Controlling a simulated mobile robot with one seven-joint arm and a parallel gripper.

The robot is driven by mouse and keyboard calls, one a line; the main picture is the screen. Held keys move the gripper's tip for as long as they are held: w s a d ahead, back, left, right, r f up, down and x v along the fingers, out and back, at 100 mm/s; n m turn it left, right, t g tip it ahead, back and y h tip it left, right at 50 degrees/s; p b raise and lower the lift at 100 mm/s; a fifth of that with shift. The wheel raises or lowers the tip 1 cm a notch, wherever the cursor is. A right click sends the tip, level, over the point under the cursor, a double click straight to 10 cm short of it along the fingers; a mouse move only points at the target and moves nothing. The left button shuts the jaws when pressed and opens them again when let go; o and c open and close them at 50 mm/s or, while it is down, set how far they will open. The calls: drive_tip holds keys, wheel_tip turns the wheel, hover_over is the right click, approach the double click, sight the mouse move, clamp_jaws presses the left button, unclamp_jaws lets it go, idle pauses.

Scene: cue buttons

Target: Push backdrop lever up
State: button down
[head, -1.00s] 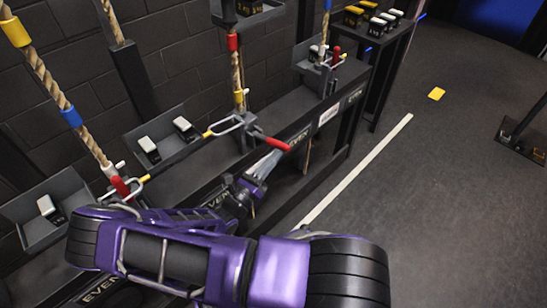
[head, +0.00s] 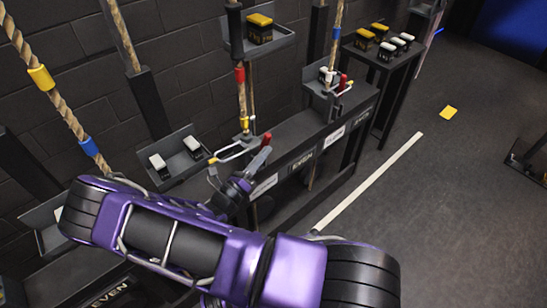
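The lever with the red handle (head: 266,139) is on the dark rail at the centre, beside a rope with red and yellow bands (head: 241,95). Only a short part of the red handle shows, slanting upward; the rest is hidden behind my gripper. My gripper (head: 260,160) is at the lever, with its grey fingers just in front of and below the red handle. I cannot tell whether they touch it. The finger gap is not clear from this angle. Another red-handled lever (head: 343,83) stands upright farther along the rail.
Trays with white-topped blocks (head: 192,146) and a yellow-topped block (head: 259,28) sit along the wall. A small table (head: 378,62) with several blocks stands beyond. The floor at right is open, with a white line (head: 370,180).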

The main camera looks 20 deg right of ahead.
drive_tip(key=shift+w+a+r, duration=0.25)
drive_tip(key=shift+w+r, duration=0.1)
drive_tip(key=shift+w, duration=0.3)
drive_tip(key=shift+w+a+r, duration=0.2)
drive_tip(key=shift+w+r, duration=0.1)
drive_tip(key=shift+w, duration=0.3)
